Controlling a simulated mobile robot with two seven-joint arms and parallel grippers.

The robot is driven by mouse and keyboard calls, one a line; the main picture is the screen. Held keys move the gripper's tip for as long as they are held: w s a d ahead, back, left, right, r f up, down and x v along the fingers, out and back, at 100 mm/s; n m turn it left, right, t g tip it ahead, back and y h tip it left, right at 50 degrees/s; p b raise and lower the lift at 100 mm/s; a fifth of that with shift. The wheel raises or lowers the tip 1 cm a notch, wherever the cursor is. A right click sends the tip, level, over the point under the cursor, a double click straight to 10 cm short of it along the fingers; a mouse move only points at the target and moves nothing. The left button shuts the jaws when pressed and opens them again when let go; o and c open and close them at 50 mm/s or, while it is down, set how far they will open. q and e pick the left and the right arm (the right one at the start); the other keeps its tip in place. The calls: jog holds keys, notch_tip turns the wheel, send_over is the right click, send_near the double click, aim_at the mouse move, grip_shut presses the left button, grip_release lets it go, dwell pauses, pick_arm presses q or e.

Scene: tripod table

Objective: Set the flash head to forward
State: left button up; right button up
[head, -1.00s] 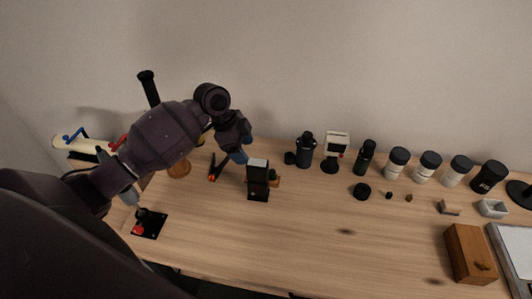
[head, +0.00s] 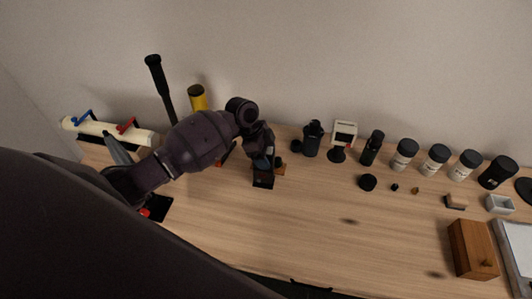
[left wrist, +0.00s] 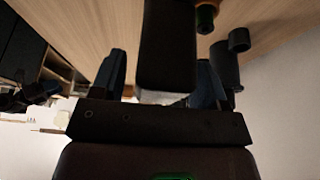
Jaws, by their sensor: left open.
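The flash, a black block-shaped unit on a dark foot (head: 263,182), stands on the table at centre-left. Its upper part is mostly hidden by my left gripper (head: 263,158) in the head view. In the left wrist view, the flash's dark body (left wrist: 168,45) lies between the two spread blue-grey fingers of my left gripper (left wrist: 160,75). A pale surface (left wrist: 160,97) shows near the palm, between the fingers. The fingers are open, with visible gaps on both sides of the flash. The direction the head faces is hard to tell. My right gripper is not in view.
A small brown item (head: 281,170) stands close right of the flash. Black lens-like items (head: 312,140), a white-faced device (head: 344,134) and several canisters (head: 435,160) line the back. A wooden box (head: 473,250) is at right. The front middle table is clear.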

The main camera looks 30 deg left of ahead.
pick_arm(q)
jog(key=shift+f, duration=0.1)
jog(key=shift+c, duration=0.5)
jog(key=c, duration=0.8)
jog(key=shift+s, duration=0.1)
jog(key=shift+s+d+f+m+t+y+b, duration=0.35)
jog(key=shift+s+f+m+t+b, duration=0.35)
jog(key=shift+t+b, duration=1.15)
jog(key=shift+s+d+f+m+t+y+b, duration=0.15)
jog(key=shift+s+f+m+t+y+b, duration=0.5)
jog(key=shift+t, duration=2.15)
jog(key=shift+s+d+f+m+t+y+b, duration=0.35)
jog(key=shift+s+t+b, duration=0.55)
jog(key=shift+t+b, duration=1.05)
pick_arm(e)
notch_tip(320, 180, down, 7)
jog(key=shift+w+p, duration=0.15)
jog(key=shift+p, duration=0.3)
